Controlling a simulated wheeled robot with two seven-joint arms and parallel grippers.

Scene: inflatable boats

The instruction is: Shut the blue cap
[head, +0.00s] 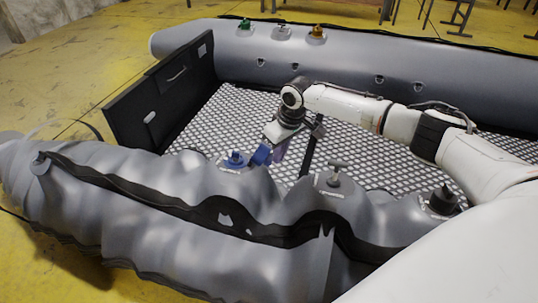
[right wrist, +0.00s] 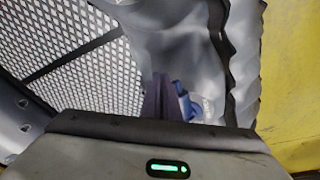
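The blue valve (head: 235,160) sits on top of the near grey tube. Its blue cap (head: 260,154) stands open to the right of the valve, tilted up. My right gripper (head: 279,152) points down just right of the cap, with its purple fingers close beside it. In the right wrist view the purple fingers (right wrist: 159,98) are together with no gap seen, and blue parts of the valve and cap (right wrist: 185,100) show just right of them. I cannot tell whether the fingers touch the cap. My left gripper is not in view.
The near tube (head: 130,215) is wrinkled and carries a grey T-shaped valve (head: 335,176) and a black one (head: 443,198). The far tube (head: 340,62) has green (head: 244,24) and orange (head: 317,32) caps. A black board (head: 160,95) closes the left end.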

